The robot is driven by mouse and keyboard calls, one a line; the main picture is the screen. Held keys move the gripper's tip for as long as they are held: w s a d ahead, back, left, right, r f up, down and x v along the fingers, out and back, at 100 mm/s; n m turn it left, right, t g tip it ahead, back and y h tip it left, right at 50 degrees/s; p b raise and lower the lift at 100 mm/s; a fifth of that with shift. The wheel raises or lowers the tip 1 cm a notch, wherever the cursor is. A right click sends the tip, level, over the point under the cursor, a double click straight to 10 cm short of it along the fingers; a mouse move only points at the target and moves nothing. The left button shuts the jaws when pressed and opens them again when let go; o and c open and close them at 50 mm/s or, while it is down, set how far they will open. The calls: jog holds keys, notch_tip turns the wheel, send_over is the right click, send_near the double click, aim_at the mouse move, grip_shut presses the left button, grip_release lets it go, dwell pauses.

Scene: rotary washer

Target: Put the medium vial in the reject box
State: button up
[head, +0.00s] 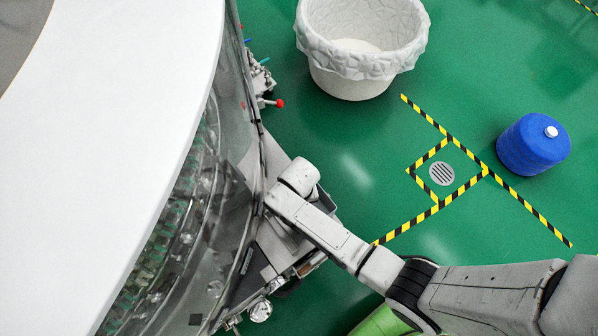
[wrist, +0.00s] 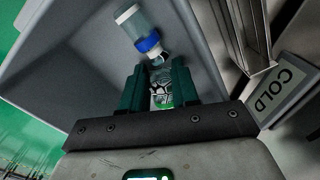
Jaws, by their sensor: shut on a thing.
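My gripper (wrist: 160,90) is shut on a small clear vial (wrist: 161,99) with some green at its lower end, held between its two dark green fingers in the wrist view. The fingertips point into a grey open box (wrist: 75,85), which may be the reject box; no label shows on it. Another clear vial (wrist: 139,30) with a blue band and a white end is in the box, just beyond the fingertips. I cannot tell which vial is the medium one. In the head view my arm reaches to the machine's side, and my gripper is hidden there.
The glass-walled rotary washer (head: 190,210) with its white top fills the left. A sign reading COLD (wrist: 277,97) is right of my gripper.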

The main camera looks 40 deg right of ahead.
jog(key=o, duration=1)
jog(key=shift+r+p, duration=3.95)
jog(key=shift+p, duration=0.05)
jog(key=shift+r, duration=2.55)
jog(key=s+d+r+n+b, duration=0.1)
jog(key=s+d+r, duration=0.2)
jog(key=s, duration=0.2)
jog(key=s+d+r+n+b, duration=0.1)
jog(key=s+d+r+b, duration=0.1)
jog(key=s, duration=0.3)
jog(key=s+d+r+n+t+b, duration=0.1)
jog(key=s+d+r+b, duration=0.1)
jog(key=s+d+r, duration=0.2)
jog(key=shift+s+d+n, duration=0.4)
jog(key=shift+s, duration=0.1)
